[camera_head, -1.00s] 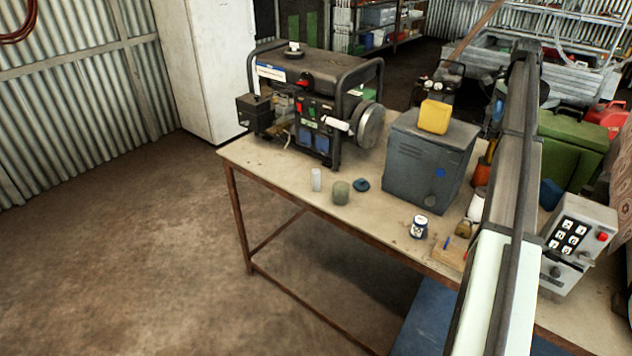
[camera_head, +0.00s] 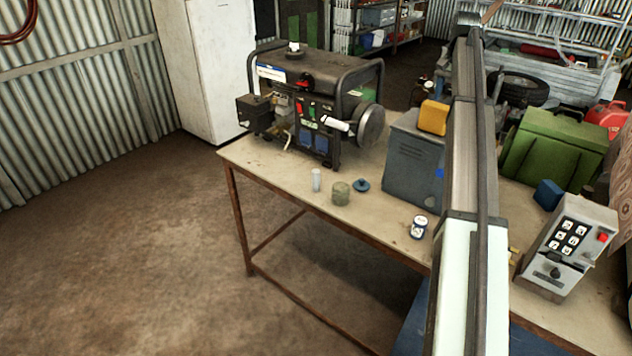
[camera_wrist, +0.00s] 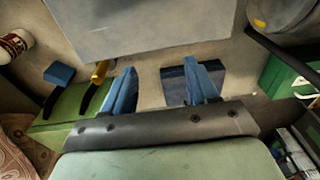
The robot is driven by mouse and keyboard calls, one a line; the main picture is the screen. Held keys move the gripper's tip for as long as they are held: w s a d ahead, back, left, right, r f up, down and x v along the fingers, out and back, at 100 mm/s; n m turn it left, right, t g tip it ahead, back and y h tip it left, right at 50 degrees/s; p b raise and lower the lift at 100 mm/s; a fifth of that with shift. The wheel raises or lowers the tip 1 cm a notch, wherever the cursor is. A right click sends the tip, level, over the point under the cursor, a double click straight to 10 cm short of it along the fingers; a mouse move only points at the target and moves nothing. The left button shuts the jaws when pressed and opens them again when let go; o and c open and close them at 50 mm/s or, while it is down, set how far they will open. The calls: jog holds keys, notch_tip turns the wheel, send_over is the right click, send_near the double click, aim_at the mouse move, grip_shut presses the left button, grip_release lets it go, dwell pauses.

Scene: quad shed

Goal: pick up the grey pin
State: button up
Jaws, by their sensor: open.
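A slim, pale grey upright cylinder (camera_head: 316,180), which looks like the grey pin, stands near the front edge of the workbench (camera_head: 285,178). A wider grey-green cylinder (camera_head: 341,193) stands just right of it, and a low blue round piece (camera_head: 361,185) lies beyond that. My gripper (camera_wrist: 163,88) shows in the wrist view, with two blue fingers spread apart and nothing held between them. It is not visible in the head view, where my arm reaches toward the back right. I cannot make out the pin in the wrist view.
A black generator (camera_head: 315,105) stands at the back left of the bench. A grey metal cabinet (camera_head: 410,165) carries a yellow block (camera_head: 433,117).

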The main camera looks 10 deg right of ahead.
jog(key=w+a+r+n, duration=0.15)
jog(key=a+n, duration=0.35)
jog(key=a, duration=0.7)
jog(key=w+a+r+n, duration=0.1)
jog(key=a+r+n, duration=0.2)
jog(key=a+n, duration=0.55)
jog(key=a+f+n, duration=0.2)
jog(key=a+n, duration=0.2)
jog(key=a, duration=1.2)
jog(key=a+f+n, duration=0.2)
jog(key=a+n, duration=0.1)
jog(key=a, duration=1.3)
jog(key=n+g, duration=0.1)
jog(key=n, duration=0.2)
send_over(317, 182)
jog(key=w, duration=0.2)
jog(key=f, duration=2.2)
jog(key=shift+a, duration=0.25)
jog(key=shift+s+d+f, duration=0.1)
jog(key=shift+d+f, duration=0.1)
jog(key=shift+d, duration=0.25)
jog(key=shift+f, duration=0.25)
jog(key=shift+s+a+f, duration=0.1)
jog(key=shift+s+f, duration=0.05)
jog(key=shift+f, duration=1.55)
jog(key=shift+s+a+f, duration=0.1)
jog(key=shift+s+f, duration=0.05)
jog(key=shift+f, duration=1.55)
